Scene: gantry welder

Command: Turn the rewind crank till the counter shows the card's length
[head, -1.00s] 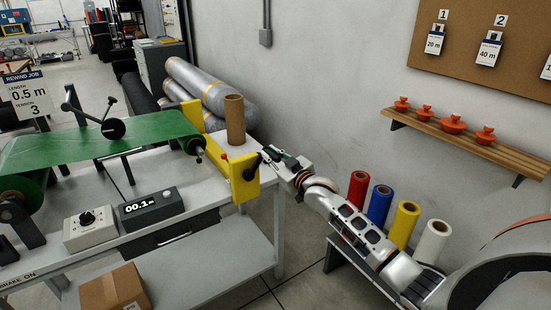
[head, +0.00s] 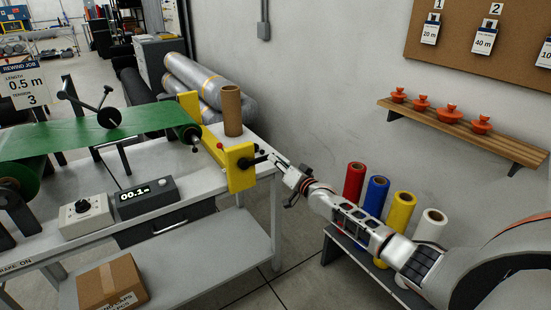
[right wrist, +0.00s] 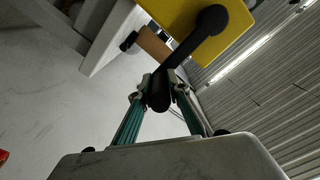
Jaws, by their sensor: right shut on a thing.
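My right gripper (head: 276,160) is shut on the handle of the black rewind crank (head: 256,161), at the outer side of the yellow end bracket (head: 241,176). In the right wrist view the crank arm (right wrist: 188,47) slants from its hub down to the fingers (right wrist: 161,88), which close around the handle. The counter (head: 146,196) on the bench reads about 00.1; its last sign is unclear. The job card (head: 26,82) at the left shows length 0.5 m and tension 3. Green film (head: 85,133) runs to the roller at the bracket. My left gripper is out of view.
A cardboard core (head: 232,111) stands upright behind the bracket. A control box with a dial (head: 86,215) sits left of the counter. Coloured rolls (head: 377,195) stand on a low rack near my right arm. A cardboard box (head: 112,283) lies on the lower shelf.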

